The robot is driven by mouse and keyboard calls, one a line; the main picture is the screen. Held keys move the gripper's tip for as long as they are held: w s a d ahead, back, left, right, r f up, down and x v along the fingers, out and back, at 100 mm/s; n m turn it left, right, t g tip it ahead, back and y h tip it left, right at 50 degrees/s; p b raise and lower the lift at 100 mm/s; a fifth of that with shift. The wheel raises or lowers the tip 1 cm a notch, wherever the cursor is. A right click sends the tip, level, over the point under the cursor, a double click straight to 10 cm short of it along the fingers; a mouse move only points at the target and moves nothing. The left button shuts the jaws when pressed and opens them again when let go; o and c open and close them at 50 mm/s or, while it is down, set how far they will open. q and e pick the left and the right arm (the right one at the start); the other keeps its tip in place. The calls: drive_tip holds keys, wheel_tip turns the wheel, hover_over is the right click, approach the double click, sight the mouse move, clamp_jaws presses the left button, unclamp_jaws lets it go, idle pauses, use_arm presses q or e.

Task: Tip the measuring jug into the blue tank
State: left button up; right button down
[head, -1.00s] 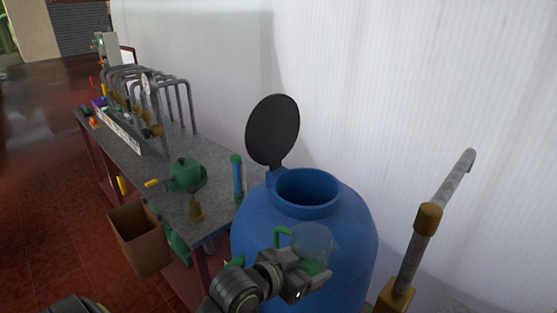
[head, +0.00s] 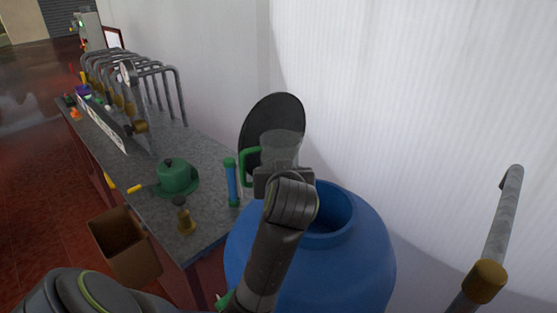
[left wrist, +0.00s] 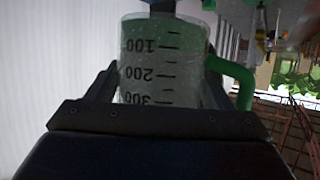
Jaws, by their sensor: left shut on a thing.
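The clear measuring jug (head: 284,150) has a green handle on its left and looks about upright in the head view. My left gripper (head: 282,178) is shut on it, holding it above the near left part of the tank's top. In the left wrist view the jug (left wrist: 160,65) sits between the fingers, its dark scale marks upside down. The big blue tank (head: 365,260) stands below, its round mouth partly hidden by my left wrist. Its black lid (head: 262,112) stands open behind the jug. I cannot tell what the jug holds. My right gripper is out of view.
A grey bench (head: 215,165) to the left carries a green pot-like thing (head: 176,177), a brass fitting, a blue-green cylinder (head: 232,183) and bent pipes. A brown box (head: 125,248) stands before it. A pipe with a brass fitting (head: 485,282) rises at right. A white wall is behind.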

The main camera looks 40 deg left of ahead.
use_arm(q)
drive_tip(key=shift+s+r, duration=0.25)
drive_tip(key=shift+r, duration=0.15)
drive_tip(key=shift+s+d+r+m+g+p, duration=0.3)
drive_tip(key=shift+s+r+p, duration=0.15)
drive_tip(key=shift+s+p, duration=0.1)
drive_tip(key=shift+s+d+r+m+g+p, duration=0.2)
drive_tip(key=shift+s+d+r+m+p, duration=0.1)
drive_tip(key=shift+s+r+p, duration=0.2)
drive_tip(key=m+g+y+p, duration=0.1)
drive_tip(key=m+g, duration=0.1)
drive_tip(key=m+g+y+p, duration=0.1)
drive_tip(key=m+g+y, duration=0.1)
drive_tip(key=m, duration=0.1)
drive_tip(key=a+f+m+g+y+p, duration=0.1)
drive_tip(key=m+g+p, duration=0.1)
drive_tip(key=m, duration=0.1)
drive_tip(key=shift+s+f+y, duration=0.1)
drive_tip(key=shift+s+y, duration=0.2)
drive_tip(key=shift+s, duration=0.1)
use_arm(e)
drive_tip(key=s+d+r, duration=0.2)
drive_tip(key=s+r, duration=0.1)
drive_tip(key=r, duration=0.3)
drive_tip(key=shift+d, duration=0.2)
